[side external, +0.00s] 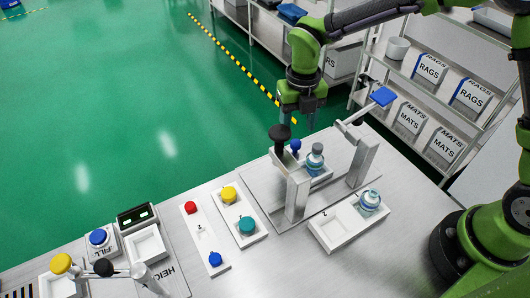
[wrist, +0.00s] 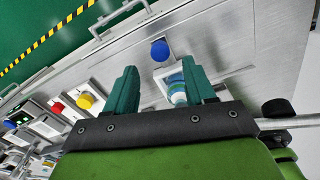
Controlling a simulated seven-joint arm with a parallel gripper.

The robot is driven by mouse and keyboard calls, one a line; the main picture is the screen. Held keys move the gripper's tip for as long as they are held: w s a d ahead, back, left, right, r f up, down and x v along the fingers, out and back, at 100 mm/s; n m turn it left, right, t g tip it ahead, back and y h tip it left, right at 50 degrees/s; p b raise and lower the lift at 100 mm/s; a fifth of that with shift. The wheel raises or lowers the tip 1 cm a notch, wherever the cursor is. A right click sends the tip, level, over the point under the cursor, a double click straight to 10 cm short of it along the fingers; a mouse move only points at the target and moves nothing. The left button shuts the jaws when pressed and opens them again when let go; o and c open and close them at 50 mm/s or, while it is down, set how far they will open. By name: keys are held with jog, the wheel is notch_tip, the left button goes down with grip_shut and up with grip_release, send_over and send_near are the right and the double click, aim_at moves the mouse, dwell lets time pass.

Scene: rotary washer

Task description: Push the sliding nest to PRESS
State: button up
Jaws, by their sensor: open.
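The sliding nest (side external: 319,171) is a light holder with a bottle (side external: 315,158) standing in it, between two grey uprights on a metal plate. A blue knob (side external: 295,146) sits on its far left side. In the wrist view the bottle (wrist: 177,90) shows partly between my fingers, with the blue knob (wrist: 160,50) just beyond the fingertips. My gripper (side external: 299,122) hangs above the far side of the nest, near the blue knob. Its teal fingers (wrist: 160,64) are apart with nothing held. I cannot tell whether a finger touches the knob, and no PRESS label is readable.
A lever with a black ball (side external: 280,132) stands close left of my gripper. A blue-ended bar (side external: 382,96) tops the right upright. A second bottle (side external: 369,200) sits in a white tray (side external: 336,232) in front. Panels with coloured buttons (side external: 246,225) lie left.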

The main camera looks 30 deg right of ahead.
aim_at(296, 142)
notch_tip(296, 142, down, 5)
jog(key=shift+f, duration=0.15)
grip_shut()
dwell(0.4)
